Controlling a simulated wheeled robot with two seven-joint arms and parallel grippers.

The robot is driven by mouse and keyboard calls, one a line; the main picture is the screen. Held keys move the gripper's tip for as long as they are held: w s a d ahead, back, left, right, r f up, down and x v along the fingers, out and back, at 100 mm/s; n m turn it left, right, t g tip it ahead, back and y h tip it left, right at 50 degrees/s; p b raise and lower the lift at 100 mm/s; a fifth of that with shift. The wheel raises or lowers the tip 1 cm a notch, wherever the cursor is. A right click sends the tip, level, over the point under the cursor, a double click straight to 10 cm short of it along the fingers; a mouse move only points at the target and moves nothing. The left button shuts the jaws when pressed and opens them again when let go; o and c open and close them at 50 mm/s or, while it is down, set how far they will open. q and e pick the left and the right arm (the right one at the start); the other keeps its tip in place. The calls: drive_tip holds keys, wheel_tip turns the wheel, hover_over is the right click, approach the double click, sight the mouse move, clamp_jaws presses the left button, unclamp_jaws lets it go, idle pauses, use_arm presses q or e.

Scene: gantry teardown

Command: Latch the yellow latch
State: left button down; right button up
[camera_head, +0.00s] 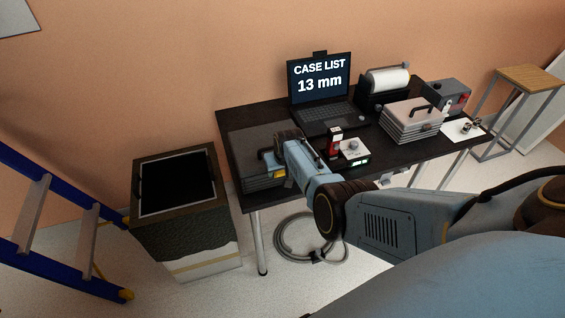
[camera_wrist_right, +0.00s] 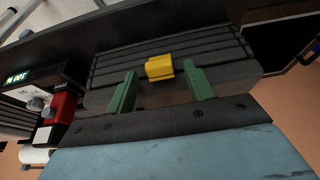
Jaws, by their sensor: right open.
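The yellow latch (camera_wrist_right: 160,68) sits on the side of a dark ribbed case (camera_wrist_right: 115,68). In the head view the case (camera_head: 240,158) lies at the left end of the black table, and a bit of the yellow latch (camera_head: 280,173) shows beside my gripper. My right gripper (camera_wrist_right: 162,92) is open, with its two green fingers on either side of the latch's position and the latch a little ahead between them. No contact is visible. In the head view my right gripper (camera_head: 272,165) is at the case's front right side. My left gripper is not in view.
On the black table (camera_head: 400,156) stand a laptop (camera_head: 320,90) reading "CASE LIST 13 mm", a red device (camera_head: 334,143), a small white-topped instrument (camera_head: 354,152) and a light ribbed case (camera_head: 411,121). A dark bin (camera_head: 190,240) and a blue ladder (camera_head: 60,180) stand left.

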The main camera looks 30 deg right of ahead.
drive_tip(key=shift+s+r+p, duration=0.15)
drive_tip(key=shift+r+p, duration=0.15)
drive_tip(key=shift+r, duration=0.2)
drive_tip(key=p+v, duration=0.4)
drive_tip(key=v, duration=0.8)
drive_tip(key=shift+a+f, duration=0.1)
drive_tip(key=s+a+f+t+h+b, duration=0.2)
drive_tip(key=s+f+t+b, duration=0.65)
drive_tip(key=b, duration=0.55)
drive_tip(key=b+x, duration=0.3)
drive_tip(key=x, duration=0.9)
drive_tip(key=shift+w+d+r, duration=0.1)
drive_tip(key=shift+w+d, duration=0.05)
drive_tip(key=shift+w, duration=0.15)
